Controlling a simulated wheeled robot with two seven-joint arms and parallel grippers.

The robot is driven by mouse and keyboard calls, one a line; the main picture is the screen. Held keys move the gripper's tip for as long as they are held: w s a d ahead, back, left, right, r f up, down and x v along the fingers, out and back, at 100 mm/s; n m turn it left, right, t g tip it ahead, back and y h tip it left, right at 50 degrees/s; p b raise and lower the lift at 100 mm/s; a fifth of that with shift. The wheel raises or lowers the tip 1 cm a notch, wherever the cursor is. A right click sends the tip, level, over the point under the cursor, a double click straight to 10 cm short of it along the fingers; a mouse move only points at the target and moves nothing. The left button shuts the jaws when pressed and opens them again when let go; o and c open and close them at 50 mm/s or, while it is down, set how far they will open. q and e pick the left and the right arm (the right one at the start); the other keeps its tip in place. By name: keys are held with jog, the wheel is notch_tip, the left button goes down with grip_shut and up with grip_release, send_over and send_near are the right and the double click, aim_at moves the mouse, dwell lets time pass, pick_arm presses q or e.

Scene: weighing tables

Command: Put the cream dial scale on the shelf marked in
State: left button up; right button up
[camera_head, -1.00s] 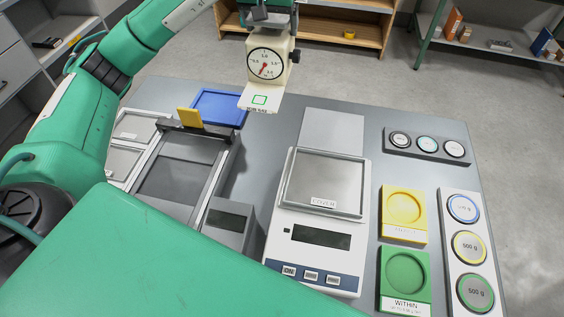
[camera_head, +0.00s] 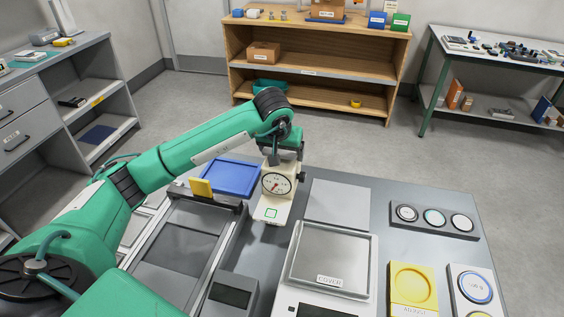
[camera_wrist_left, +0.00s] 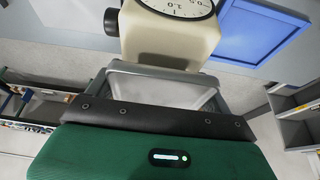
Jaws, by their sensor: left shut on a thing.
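The cream dial scale (camera_head: 276,183), with a round white dial and a flat cream base plate, is upright in the head view, just right of the blue tray. My left gripper (camera_head: 286,158) is shut on its top. The scale seems held above the grey table, but I cannot tell how far. In the left wrist view part of the scale (camera_wrist_left: 170,42) shows, with its dial cut off by the top edge. A wooden shelf unit (camera_head: 310,72) stands across the floor; the labels on it are too small to read. My right gripper is not in view.
The grey table holds a blue tray (camera_head: 232,180), a silver-topped bench scale (camera_head: 331,258), a yellow weight holder (camera_head: 413,285) and a dark strip of several round weights (camera_head: 434,219). Grey shelving (camera_head: 95,120) stands left and a green-framed bench (camera_head: 490,62) right. Open floor lies between.

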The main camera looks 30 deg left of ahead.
aim_at(278, 182)
pick_arm(q)
jog(key=shift+f, duration=2.25)
jog(key=o, duration=1.9)
